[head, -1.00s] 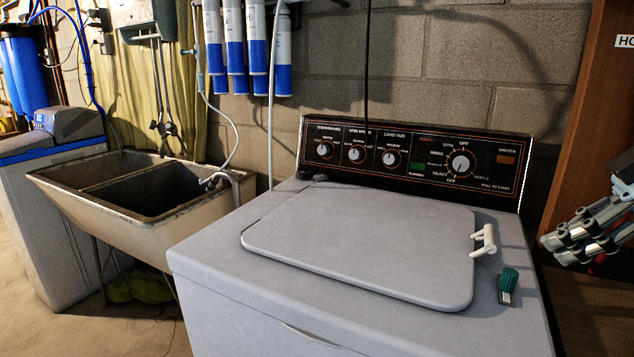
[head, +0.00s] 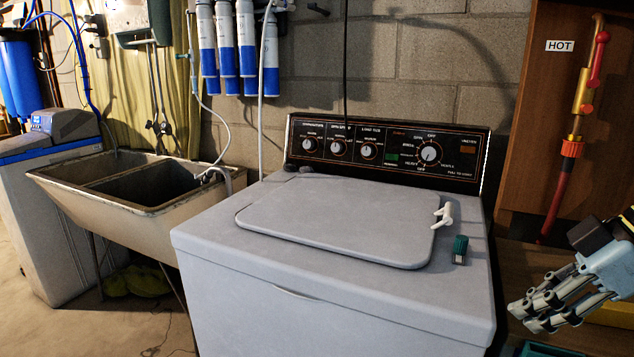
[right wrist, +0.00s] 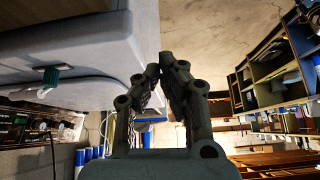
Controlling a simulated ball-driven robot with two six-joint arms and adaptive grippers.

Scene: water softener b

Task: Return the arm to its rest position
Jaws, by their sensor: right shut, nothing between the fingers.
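My right gripper (head: 530,311) is at the lower right of the head view, to the right of the washing machine (head: 340,300) and apart from it. Its fingers point left and down. In the right wrist view the fingers of this gripper (right wrist: 166,58) are closed together with nothing between them. The washer (right wrist: 75,40) shows there at the left, upside down, beside the fingers. My left gripper is in neither view.
The washer's lid (head: 340,220) is shut. A red pipe (head: 560,195) with a valve runs down the wooden panel (head: 535,110) behind my right gripper. A double sink (head: 140,200) stands left of the washer.

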